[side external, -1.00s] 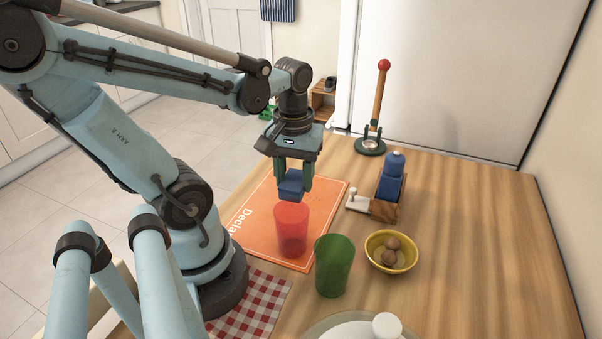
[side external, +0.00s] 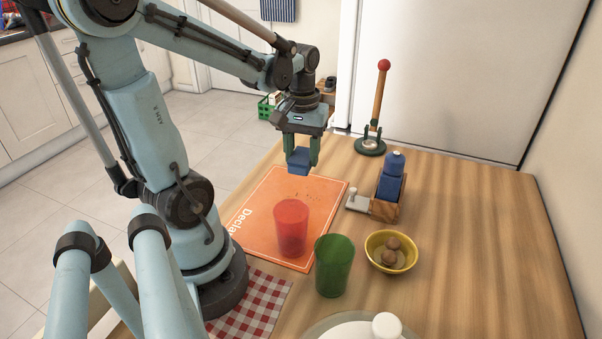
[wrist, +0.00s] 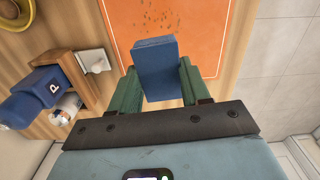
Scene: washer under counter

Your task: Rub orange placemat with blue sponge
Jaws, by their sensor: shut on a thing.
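My gripper (side external: 300,158) is shut on the blue sponge (side external: 299,163) and holds it above the table, over the far part of the orange placemat (side external: 262,220). In the wrist view the sponge (wrist: 156,68) sits between the two green fingers, with the placemat (wrist: 205,35) beyond it. Small dark specks (wrist: 160,20) lie on the placemat. They also show in the side external view, near the placemat's far right part. A red cup (side external: 291,228) stands on the placemat's near right part. The sponge appears clear of the mat.
A green cup (side external: 333,266) and a yellow bowl (side external: 391,252) with brown items stand to the right. A wooden caddy (side external: 386,208) holds a blue bottle (side external: 392,175). A red-knobbed stand (side external: 371,145) is at the back. A checked cloth (side external: 250,303) lies in front.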

